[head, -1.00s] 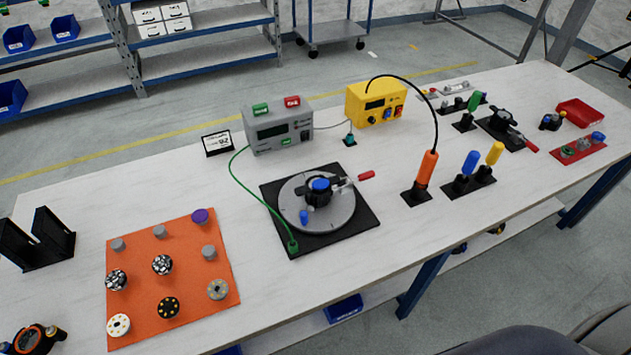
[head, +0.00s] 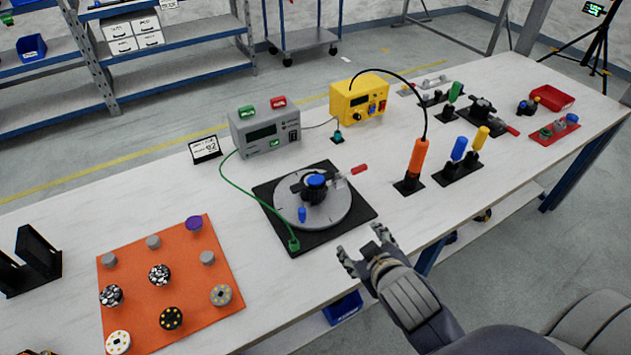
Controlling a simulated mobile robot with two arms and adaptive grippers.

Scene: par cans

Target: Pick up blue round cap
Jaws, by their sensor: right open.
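A blue round cap (head: 316,180) sits on top of the black holder at the centre of a grey round disc (head: 338,213). The disc lies on a black square base (head: 364,216) on the table. A small blue knob (head: 302,214) stands at the disc's front left. Another blue round piece (head: 572,118) is on the red plate at the far right. My right gripper (head: 364,247) is open and empty at the table's front edge, to the lower right of the disc and apart from it. My left gripper is out of view.
An orange mat (head: 190,265) with several round parts, one purple (head: 194,223), lies at left. A grey box (head: 264,130) and yellow box (head: 358,100) stand behind the disc. A green cable (head: 242,193) runs to the base. An orange tool (head: 417,160) stands upright at right.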

